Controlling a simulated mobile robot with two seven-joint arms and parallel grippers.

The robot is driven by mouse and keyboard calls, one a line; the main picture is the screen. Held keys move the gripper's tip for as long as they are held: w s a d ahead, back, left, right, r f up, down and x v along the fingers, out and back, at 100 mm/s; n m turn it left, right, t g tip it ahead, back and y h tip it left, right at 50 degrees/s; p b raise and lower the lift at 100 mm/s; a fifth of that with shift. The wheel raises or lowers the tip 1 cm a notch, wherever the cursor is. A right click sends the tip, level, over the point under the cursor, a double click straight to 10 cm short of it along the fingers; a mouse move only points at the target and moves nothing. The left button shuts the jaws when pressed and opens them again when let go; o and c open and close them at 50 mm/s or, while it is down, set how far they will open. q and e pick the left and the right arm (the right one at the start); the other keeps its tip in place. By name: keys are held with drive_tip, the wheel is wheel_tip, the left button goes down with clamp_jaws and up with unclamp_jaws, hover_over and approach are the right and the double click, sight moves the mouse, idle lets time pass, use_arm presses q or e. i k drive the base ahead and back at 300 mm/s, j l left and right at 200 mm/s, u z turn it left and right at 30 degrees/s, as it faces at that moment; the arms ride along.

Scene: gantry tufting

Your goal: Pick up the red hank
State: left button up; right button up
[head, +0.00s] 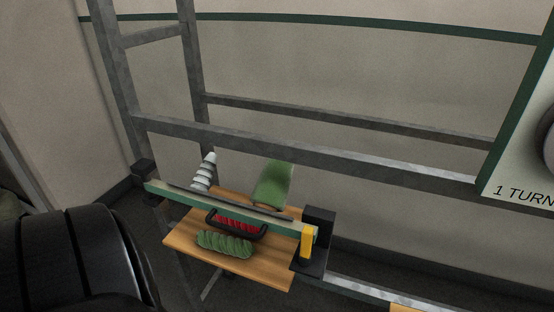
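The red hank (238,224) lies near the middle of a small wooden shelf. A black curved bar or frame (240,235) runs along its front and round its ends. I cannot tell whether the two are joined. A green rail (165,190) passes just behind and above the hank and may hide part of it. A green twisted hank (225,243) lies on the shelf in front of the red one. Neither gripper shows in the head view.
The wooden shelf (265,273) has bare room at its front and left. Grey metal frame bars (300,153) cross behind.

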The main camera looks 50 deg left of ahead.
sight(231, 223)
drive_tip(key=j+z, duration=0.15)
drive_tip(key=j, duration=0.3)
drive_tip(key=k+j+z, duration=0.2)
drive_tip(key=j, duration=0.2)
drive_tip(key=k+j+z, duration=0.15)
drive_tip(key=j, duration=0.3)
drive_tip(key=k+j+z, duration=0.2)
drive_tip(key=j, duration=0.2)
drive_tip(key=j+z, duration=0.15)
drive_tip(key=j, duration=0.25)
drive_tip(key=k, duration=0.05)
